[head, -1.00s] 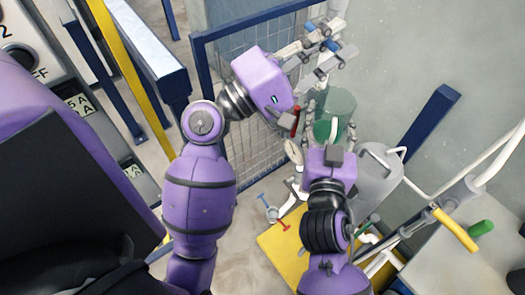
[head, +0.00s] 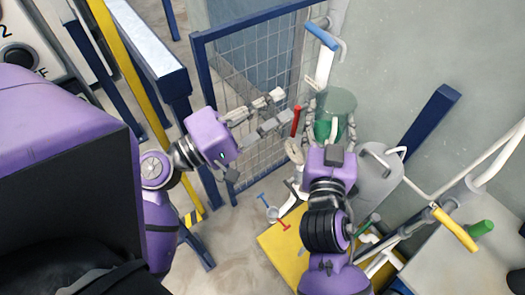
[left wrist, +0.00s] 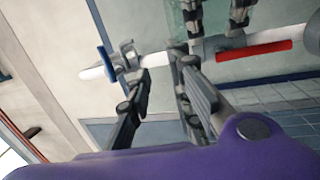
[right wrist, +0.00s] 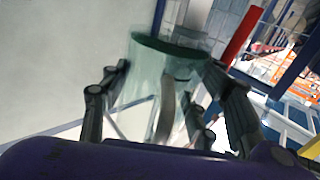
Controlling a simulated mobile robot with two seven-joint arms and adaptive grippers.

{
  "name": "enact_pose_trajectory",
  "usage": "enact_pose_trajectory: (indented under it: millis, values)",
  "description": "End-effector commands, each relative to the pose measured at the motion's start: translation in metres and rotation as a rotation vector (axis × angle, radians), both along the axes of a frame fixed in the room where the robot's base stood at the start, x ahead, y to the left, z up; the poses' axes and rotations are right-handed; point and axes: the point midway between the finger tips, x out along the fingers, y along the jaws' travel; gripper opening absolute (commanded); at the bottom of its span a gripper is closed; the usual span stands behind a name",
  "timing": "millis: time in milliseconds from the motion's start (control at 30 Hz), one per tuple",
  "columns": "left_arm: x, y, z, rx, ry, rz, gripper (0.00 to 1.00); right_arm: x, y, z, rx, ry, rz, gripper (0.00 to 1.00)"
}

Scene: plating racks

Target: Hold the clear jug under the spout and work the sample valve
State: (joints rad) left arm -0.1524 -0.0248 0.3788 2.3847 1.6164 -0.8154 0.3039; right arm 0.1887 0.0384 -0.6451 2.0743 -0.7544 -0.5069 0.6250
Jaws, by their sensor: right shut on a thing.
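The clear jug (head: 338,103), green-tinted, is held between the fingers of my right gripper (head: 331,112); the right wrist view shows its dark green rim (right wrist: 170,47). A white pipe (head: 324,68) with a blue valve handle (head: 322,35) stands at the jug's far side. The spout's outlet cannot be made out, nor any liquid in the jug. My left gripper (head: 283,108) is open and empty, left of the jug and near a red handle (head: 296,121). The left wrist view shows the blue handle (left wrist: 105,63) and red handle (left wrist: 255,50) beyond its fingers.
A blue-framed mesh fence (head: 265,60) stands behind my left gripper. A grey tank (head: 375,178) and a yellow platform (head: 283,250) are beside my right arm. White rails with a yellow grip (head: 455,229) stand at the right.

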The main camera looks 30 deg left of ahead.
Motion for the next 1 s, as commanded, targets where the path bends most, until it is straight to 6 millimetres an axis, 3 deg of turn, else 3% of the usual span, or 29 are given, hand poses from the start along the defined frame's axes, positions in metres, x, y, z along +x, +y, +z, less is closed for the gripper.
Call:
enact_pose_trajectory:
  millis: [367, 700, 1000]
  values:
    - [0.005, 0.005, -0.077, 0.181, 0.136, 0.083, 0.20, 0.000, 0.000, 0.000, 0.000, -0.001, 0.000, 0.28]
    - [-0.003, 0.010, -0.143, 0.362, 0.243, 0.133, 0.20, 0.000, 0.000, 0.000, 0.000, -0.001, 0.000, 0.28]
    - [-0.010, 0.012, -0.175, 0.461, 0.289, 0.149, 0.20, 0.000, 0.000, 0.000, 0.000, -0.001, 0.000, 0.28]
